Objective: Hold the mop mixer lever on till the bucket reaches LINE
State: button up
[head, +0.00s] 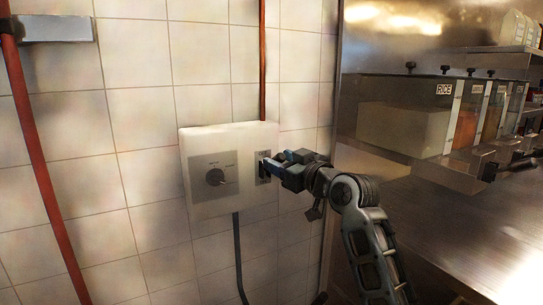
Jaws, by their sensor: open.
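A white wall box (228,168) is mounted on the tiles left of centre. Any lever there is hidden behind the fingers or too small to make out. I see no bucket and no LINE mark.
A dark hose (238,255) hangs below the box. Red pipes run up the wall at left (42,170) and above the box (262,60). At right are a steel counter (440,225) and food bins, one labelled RICE (405,130).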

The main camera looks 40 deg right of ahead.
aim_at(274, 158)
jog(key=shift+w+d, duration=0.15)
jog(key=shift+w, duration=0.7)
jog(key=shift+w+d, duration=0.15)
jog(key=shift+w, duration=0.65)
grip_shut()
